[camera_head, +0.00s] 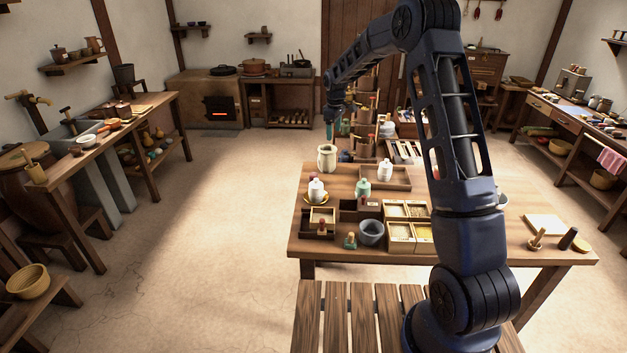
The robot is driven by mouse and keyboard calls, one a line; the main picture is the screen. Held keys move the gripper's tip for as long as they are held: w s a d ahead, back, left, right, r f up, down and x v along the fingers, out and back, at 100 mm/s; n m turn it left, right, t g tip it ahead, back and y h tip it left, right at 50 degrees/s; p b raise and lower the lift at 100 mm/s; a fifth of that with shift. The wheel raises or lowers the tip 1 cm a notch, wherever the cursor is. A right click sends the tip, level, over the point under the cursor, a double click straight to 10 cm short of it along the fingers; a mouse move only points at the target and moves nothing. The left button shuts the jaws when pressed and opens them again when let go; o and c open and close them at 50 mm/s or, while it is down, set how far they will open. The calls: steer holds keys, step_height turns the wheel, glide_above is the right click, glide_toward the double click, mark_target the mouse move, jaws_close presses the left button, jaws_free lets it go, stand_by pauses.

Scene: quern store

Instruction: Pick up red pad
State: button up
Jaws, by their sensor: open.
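I cannot make out a red pad for certain. A small dark red piece (321,229) shows at the front of a small wooden box (322,212) on the near table (300,235); it is too small to tell whether it is a pad. My gripper (330,130) is small in view, at the far end of my raised arm, above and beyond the table's back left corner. It is open, well apart from the red piece, and I see nothing held in it.
Close around are a green-based stamp (350,241), a grey bowl (371,232), divided boxes (402,235) and lidded jars (317,190). A pale board (545,227) lies at the right. A slatted bench (350,310) stands in front. The floor at left is clear.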

mark_target(313, 174)
steer(key=w+a+f+n, duration=0.1)
steer(key=a+f, duration=0.2)
steer(key=f, duration=0.2)
steer(key=w+a+f+n, duration=0.1)
steer(key=w+a+f, duration=0.1)
steer(key=f, duration=0.3)
steer(key=w+a+f, duration=0.2)
steer(key=a+f, duration=0.2)
steer(key=f, duration=0.2)
steer(key=shift+n+g, duration=0.4)
steer(key=shift+d+f, duration=0.15)
steer(key=shift+f, duration=5.2)
steer(key=c, duration=1.1)
steer(key=shift+o, duration=0.2)
steer(key=shift+r, duration=0.1)
